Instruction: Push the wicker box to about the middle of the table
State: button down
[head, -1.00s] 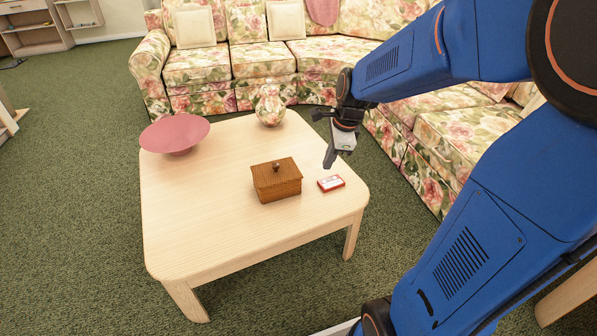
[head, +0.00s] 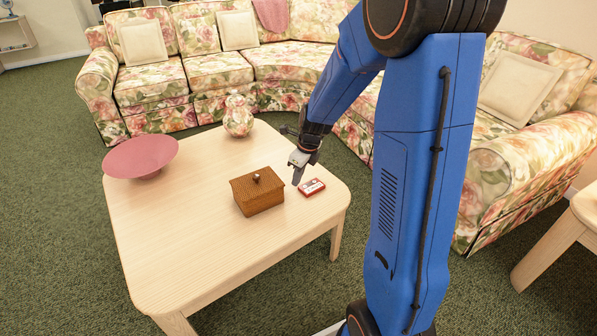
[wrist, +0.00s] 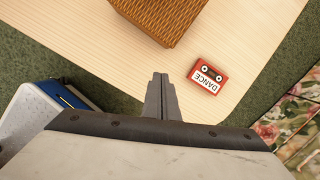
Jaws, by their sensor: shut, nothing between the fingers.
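The wicker box (head: 257,194) is brown, with a lid and a dark round knob. It sits upright on the pale wooden table (head: 190,240), right of the middle of the tabletop. Part of it also shows at the top of the wrist view (wrist: 160,15). My gripper (head: 297,182) is shut and empty. In the head view it is just right of the box, between the box and the red cassette. In the wrist view its closed fingertips (wrist: 160,77) point toward the box with a gap between them.
A red cassette labelled DANCE (head: 312,188) lies right of the box, close to my gripper; it also shows in the wrist view (wrist: 208,76). A pink bowl (head: 141,156) and a floral vase (head: 238,117) stand farther back. The table's left and front are clear. A floral sofa (head: 215,75) stands behind.

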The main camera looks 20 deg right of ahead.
jog(key=w+a+f, duration=0.3)
jog(key=w+f, duration=0.1)
dwell(0.3)
